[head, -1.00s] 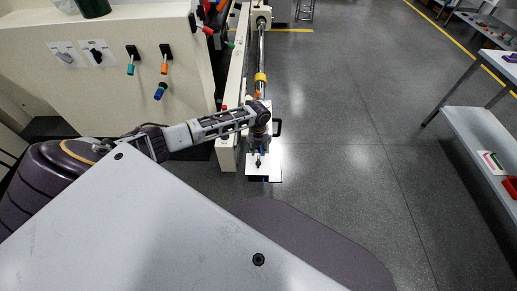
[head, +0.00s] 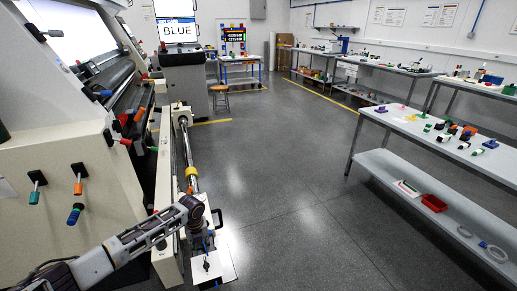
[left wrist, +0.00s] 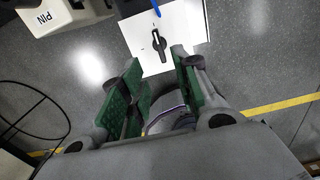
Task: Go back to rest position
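My left arm comes in from the lower left in the head view. My left gripper (head: 207,248) is at its end, beside the long machine rail and over a white plate (head: 208,268) with a small black knob. In the left wrist view my left gripper (left wrist: 155,85) has its green-padded fingers apart with nothing between them. The white plate (left wrist: 188,22) with its black knob (left wrist: 159,46) lies beyond the fingertips. My right gripper is not in view.
A cream machine with coloured handles (head: 77,188) stands at the left, its rail (head: 189,155) running away from me. A workbench (head: 440,135) with small parts and a red bin (head: 434,203) stands at the right. The grey floor (head: 290,190) between them is clear. A stool (head: 220,97) stands farther back.

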